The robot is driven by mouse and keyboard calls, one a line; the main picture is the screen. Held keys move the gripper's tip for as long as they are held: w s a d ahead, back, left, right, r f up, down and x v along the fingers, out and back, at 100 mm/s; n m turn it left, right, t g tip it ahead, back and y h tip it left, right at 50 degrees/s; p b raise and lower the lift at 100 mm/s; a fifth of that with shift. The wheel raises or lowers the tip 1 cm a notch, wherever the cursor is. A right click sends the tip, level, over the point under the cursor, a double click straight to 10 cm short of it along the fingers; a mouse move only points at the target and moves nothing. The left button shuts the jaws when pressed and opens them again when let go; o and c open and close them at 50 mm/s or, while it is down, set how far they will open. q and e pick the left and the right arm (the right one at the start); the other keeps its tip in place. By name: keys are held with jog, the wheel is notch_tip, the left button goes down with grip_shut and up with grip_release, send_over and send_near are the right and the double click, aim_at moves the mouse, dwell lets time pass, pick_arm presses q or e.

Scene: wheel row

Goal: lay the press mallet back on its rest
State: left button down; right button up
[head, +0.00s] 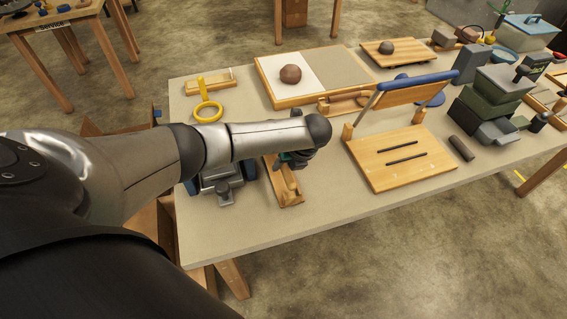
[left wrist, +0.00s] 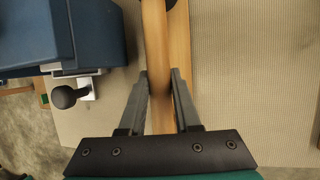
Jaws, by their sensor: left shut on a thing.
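The press mallet shows as a rounded light-wood handle (left wrist: 155,40) in the left wrist view, running between my fingers. Its head I cannot make out. My left gripper (left wrist: 165,100) is shut on this handle; in the head view the gripper (head: 291,163) is partly hidden by my arm. A long wooden piece that looks like the rest (head: 291,201) lies on the table under the gripper; it also shows beside and beneath the handle in the left wrist view (left wrist: 182,45). I cannot tell whether the mallet touches it. My right gripper is not in view.
A blue device with a grey clamp (head: 226,190) stands just left of the rest. A wooden board with a blue-handled bar (head: 400,160) stands to the right. A framed board with a brown lump (head: 291,74) lies behind. The table's front edge (head: 330,216) is close.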

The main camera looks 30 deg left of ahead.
pick_arm(q)
jog(key=shift+f+b, duration=0.6)
jog(key=shift+f, duration=0.4)
dwell(0.8)
jog(key=c, duration=0.5)
grip_release()
jog(key=shift+c, duration=0.2)
jog(key=p+v, duration=0.8)
jog(key=p, duration=0.1)
dwell(0.7)
